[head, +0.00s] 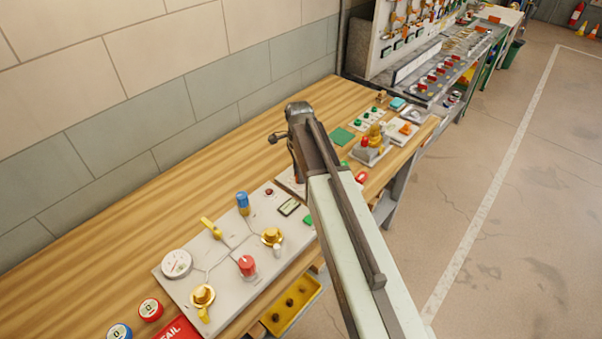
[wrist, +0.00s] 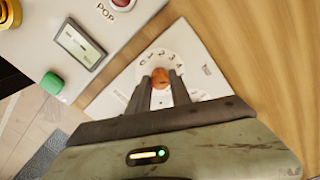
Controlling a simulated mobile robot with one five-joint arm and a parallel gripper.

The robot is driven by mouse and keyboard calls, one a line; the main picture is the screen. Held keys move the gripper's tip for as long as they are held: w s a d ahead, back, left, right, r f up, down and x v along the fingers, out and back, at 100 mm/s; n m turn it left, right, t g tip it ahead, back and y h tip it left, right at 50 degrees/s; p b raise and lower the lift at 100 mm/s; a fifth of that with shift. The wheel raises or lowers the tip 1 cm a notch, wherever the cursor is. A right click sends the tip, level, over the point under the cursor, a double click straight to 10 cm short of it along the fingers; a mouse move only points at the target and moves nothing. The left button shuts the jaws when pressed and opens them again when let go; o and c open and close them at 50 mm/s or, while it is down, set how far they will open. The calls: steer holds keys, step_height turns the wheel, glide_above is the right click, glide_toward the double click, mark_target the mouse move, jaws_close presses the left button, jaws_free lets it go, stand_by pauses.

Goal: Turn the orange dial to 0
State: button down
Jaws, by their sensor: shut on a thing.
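The orange dial (wrist: 161,99) shows in the wrist view between the two fingers of my gripper (wrist: 161,82). It sits on a white plate (wrist: 203,57) with a round numbered scale (wrist: 176,59) around it. The digits at the top of the scale are visible; its lower part is hidden behind my gripper. I cannot read where the dial points. My gripper is shut on the dial. In the head view my gripper (head: 297,172) reaches down at the plate's place, and my arm hides the dial.
Beside the plate lies a grey panel (head: 228,225) with a red knob (head: 247,265), a blue knob (head: 243,202), yellow valves and a gauge (head: 176,263). A small display (wrist: 80,44) and a green button (wrist: 53,86) are close to my gripper. Wooden bench top (head: 150,232) is bare behind.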

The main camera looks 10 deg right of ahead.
steer(key=n, duration=0.7)
steer(key=shift+w+a, duration=0.1)
steer(key=shift+w, duration=0.05)
steer(key=n, duration=0.3)
steer(key=shift+n, duration=0.4)
steer(key=n, duration=0.3)
steer(key=shift+n, duration=0.3)
steer(key=n, duration=0.3)
steer(key=shift+n, duration=0.3)
steer(key=n, duration=0.3)
steer(key=shift+n, duration=0.4)
steer(key=n, duration=0.6)
steer(key=shift+t, duration=0.3)
steer(key=shift+n, duration=0.4)
